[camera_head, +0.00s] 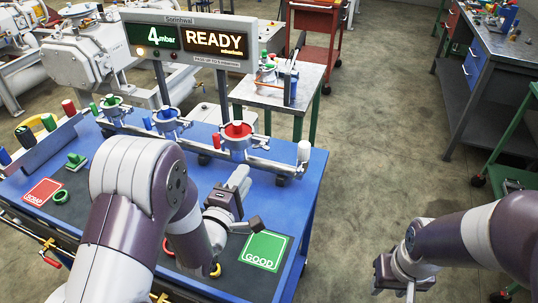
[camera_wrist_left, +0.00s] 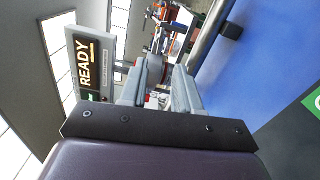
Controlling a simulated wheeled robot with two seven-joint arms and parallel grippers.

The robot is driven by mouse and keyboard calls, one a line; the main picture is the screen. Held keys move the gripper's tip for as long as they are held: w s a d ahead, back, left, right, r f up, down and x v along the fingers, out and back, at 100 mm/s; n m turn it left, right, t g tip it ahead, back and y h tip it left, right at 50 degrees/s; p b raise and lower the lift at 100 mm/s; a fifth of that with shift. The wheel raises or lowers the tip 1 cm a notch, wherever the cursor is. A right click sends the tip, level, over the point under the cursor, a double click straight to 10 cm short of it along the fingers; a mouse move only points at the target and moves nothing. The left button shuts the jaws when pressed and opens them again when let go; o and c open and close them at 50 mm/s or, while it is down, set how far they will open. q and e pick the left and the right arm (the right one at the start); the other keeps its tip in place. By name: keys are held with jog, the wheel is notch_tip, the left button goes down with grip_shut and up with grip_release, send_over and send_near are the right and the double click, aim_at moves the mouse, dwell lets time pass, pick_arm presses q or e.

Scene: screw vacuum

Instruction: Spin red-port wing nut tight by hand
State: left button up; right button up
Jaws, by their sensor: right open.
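The red port (camera_head: 238,131) is a metal flange with a red top on the manifold along the blue table's back edge. A small red cylinder (camera_head: 217,140) stands at its left side. I cannot make out the wing nut; it is too small or hidden. My left gripper (camera_head: 240,175) is in front of and below the red port, apart from it, with fingers pointing up toward the manifold. In the left wrist view its two fingers (camera_wrist_left: 165,68) are apart, with nothing seen held between them. My right gripper (camera_head: 398,284) is open and empty over the floor at lower right.
Blue port (camera_head: 167,120) and green port (camera_head: 115,107) stand left on the manifold; a white cylinder (camera_head: 303,151) is at its right end. A display (camera_head: 190,40) reads 4 mbar, READY. Red SCRAP (camera_head: 43,191) and green GOOD (camera_head: 263,250) pads lie on the table.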

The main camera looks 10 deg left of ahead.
aim_at(260, 149)
pick_arm(q)
jog(key=w+d, duration=0.2)
jog(key=w, duration=0.8)
jog(key=shift+w, duration=0.3)
grip_shut()
